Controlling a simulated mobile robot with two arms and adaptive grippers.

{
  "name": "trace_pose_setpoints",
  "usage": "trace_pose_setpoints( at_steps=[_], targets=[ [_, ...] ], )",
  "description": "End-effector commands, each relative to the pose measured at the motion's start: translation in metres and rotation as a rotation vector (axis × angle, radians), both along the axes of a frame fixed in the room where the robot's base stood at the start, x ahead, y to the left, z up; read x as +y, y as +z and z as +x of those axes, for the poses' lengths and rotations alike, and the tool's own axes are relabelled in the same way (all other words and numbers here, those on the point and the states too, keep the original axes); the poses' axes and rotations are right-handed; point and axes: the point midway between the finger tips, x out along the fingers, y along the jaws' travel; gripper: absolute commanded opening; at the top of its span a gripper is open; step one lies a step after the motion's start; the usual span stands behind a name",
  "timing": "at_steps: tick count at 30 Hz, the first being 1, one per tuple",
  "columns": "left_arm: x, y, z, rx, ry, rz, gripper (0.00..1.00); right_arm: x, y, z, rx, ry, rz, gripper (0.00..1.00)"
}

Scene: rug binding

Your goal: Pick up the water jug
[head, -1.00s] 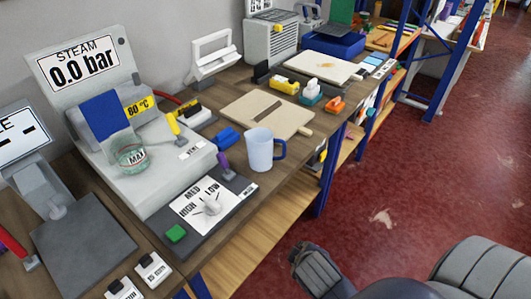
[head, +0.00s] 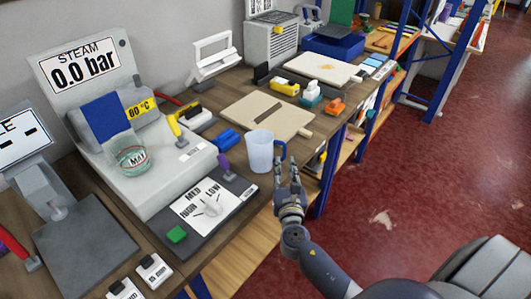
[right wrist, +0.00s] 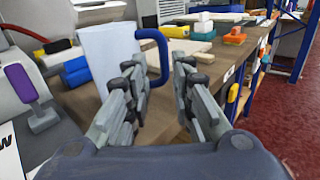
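The water jug (head: 260,151) is a pale translucent blue jug with a dark blue handle on its right side. It stands upright on the wooden bench, near the front edge. It also shows in the right wrist view (right wrist: 112,62), with its blue handle (right wrist: 156,55) ahead of the fingers. My right gripper (head: 289,166) is just right of the jug at handle height. In the right wrist view the right gripper (right wrist: 158,80) is open, its fingers on either side of the handle's line; I cannot tell whether they touch it. My left gripper is not in view.
A steam unit with a glass cup (head: 131,155) stands to the left. A heat control plate (head: 205,208) lies in front of it. A blue block (head: 228,138) and a cutting board (head: 268,112) lie close to the jug. Open floor is at right.

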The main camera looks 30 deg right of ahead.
Motion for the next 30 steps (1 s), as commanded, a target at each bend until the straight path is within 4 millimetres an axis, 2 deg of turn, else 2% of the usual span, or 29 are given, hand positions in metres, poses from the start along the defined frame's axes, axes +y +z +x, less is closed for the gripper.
trace_pose_setpoints(
  at_steps=[3,11,21,30],
  targets=[
    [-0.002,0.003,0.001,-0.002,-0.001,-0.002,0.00,-0.007,0.001,0.015,-0.002,-0.001,0.001,0.22],
    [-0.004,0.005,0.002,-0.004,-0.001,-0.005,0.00,-0.016,-0.002,0.030,-0.001,-0.002,0.004,0.22],
    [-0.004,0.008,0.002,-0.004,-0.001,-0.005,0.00,-0.036,-0.009,0.065,-0.002,-0.003,0.005,0.22],
    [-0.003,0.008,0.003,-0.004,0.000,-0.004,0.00,-0.038,-0.010,0.068,-0.002,-0.002,0.006,0.22]
  ],
)
